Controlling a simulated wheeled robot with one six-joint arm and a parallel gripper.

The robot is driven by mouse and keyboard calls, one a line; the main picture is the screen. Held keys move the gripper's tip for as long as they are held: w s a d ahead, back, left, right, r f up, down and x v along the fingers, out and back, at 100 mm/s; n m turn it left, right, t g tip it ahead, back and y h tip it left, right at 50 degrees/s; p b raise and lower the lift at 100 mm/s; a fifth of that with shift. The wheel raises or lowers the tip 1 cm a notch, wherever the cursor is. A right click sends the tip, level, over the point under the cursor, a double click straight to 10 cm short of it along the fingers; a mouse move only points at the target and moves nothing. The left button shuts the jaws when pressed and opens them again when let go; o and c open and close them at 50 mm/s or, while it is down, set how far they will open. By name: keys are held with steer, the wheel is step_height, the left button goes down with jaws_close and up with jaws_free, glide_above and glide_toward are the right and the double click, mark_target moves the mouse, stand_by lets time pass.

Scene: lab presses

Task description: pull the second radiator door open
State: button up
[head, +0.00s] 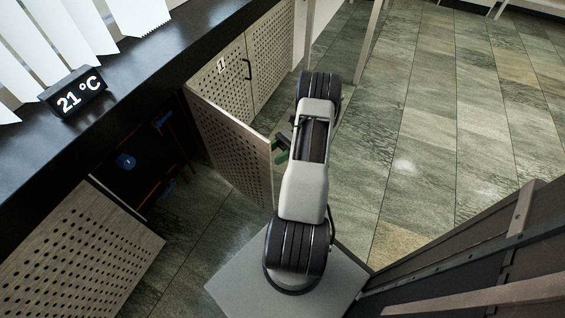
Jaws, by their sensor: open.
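A perforated wooden radiator door (228,140) stands swung out from under the dark sill, with its free edge toward my arm. Another perforated door (85,255) stands swung out at the lower left. Between them is the dark recess, with a blue round part inside. My gripper (281,149) is beside the free edge of the right-hand open door, partly hidden by my arm. It is open; I cannot tell whether it touches the door. I cannot tell which door counts as the second.
Farther back, perforated doors (252,68) with a black handle (247,69) are closed. The tiled floor (440,110) right of my arm is clear. A dark metal structure (480,260) fills the lower right.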

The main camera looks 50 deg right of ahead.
steer(key=s+a+r+p, duration=0.1)
steer(key=s, duration=0.1)
steer(key=s+a+r+p, duration=0.1)
steer(key=s+a+r, duration=0.1)
steer(key=s, duration=0.1)
steer(key=s+a+r+p, duration=0.1)
steer(key=s+r, duration=0.1)
steer(key=s, duration=0.1)
steer(key=shift+a+r, duration=0.2)
steer(key=shift+a, duration=0.1)
steer(key=shift+c, duration=0.8)
steer(key=shift+s+a+r, duration=0.2)
steer(key=shift+s+a, duration=0.2)
steer(key=shift+s, duration=0.2)
